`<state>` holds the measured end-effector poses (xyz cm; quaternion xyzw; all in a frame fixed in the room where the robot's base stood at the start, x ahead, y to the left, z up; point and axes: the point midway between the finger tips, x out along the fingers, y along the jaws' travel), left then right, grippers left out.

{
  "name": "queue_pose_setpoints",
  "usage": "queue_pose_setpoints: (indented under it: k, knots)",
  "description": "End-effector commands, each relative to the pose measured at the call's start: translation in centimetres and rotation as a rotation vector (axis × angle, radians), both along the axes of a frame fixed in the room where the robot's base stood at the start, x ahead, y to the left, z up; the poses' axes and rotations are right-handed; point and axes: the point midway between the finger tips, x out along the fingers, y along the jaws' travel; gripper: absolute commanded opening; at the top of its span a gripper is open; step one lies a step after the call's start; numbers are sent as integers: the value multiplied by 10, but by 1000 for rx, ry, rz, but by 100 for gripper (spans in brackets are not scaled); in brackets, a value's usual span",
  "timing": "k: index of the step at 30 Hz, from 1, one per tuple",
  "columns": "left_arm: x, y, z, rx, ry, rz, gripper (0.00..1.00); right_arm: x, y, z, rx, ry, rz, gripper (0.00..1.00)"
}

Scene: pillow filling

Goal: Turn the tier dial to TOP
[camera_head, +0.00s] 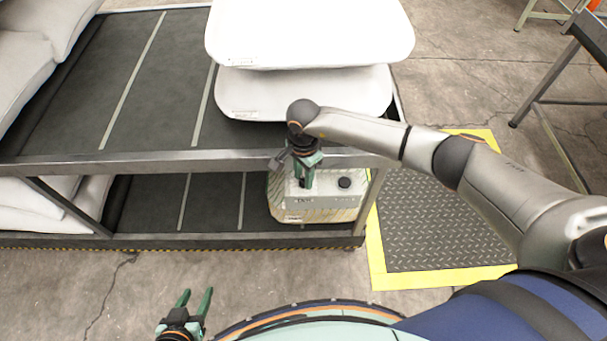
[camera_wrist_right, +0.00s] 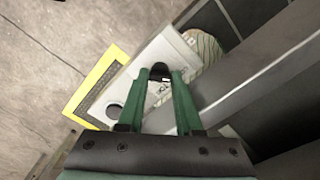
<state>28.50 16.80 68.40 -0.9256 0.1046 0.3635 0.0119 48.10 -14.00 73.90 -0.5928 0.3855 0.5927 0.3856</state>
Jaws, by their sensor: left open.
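A pale control box (camera_head: 325,203) sits on the lower shelf of the rack. A round black knob (camera_head: 345,183) is on its top at the right; a dark round shape on the box also shows in the right wrist view (camera_wrist_right: 114,110). My right gripper (camera_head: 306,185) points down at the left part of the box top. In the right wrist view its green fingers stand either side of another black knob (camera_wrist_right: 160,71); I cannot tell whether they touch it. The labels are too small to read. My left gripper (camera_head: 196,297) is open and empty, low in front of the rack.
White pillows (camera_head: 300,92) are stacked on the upper deck above the box. A yellow-edged mat (camera_head: 435,225) lies on the floor at right. The floor before the rack is clear.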

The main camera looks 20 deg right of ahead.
Motion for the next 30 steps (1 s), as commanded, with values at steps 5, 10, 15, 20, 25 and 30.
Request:
queue_pose_setpoints:
  k: [5,10,15,20,25,30]
  knots:
    - [1,0,1,0,-2,0,50,0,0,0,0,1,0,9]
    - [1,0,1,-1,-3,0,50,0,0,0,0,1,0,0]
    - [1,0,1,-1,-3,0,50,0,0,0,0,1,-1,0]
    - [1,0,0,0,-3,1,50,0,0,0,-1,2,-16,0]
    - [1,0,-2,0,-3,1,50,0,0,0,0,1,-77,0]
    - [1,0,-5,0,-3,1,50,0,0,-1,-1,1,-191,0]
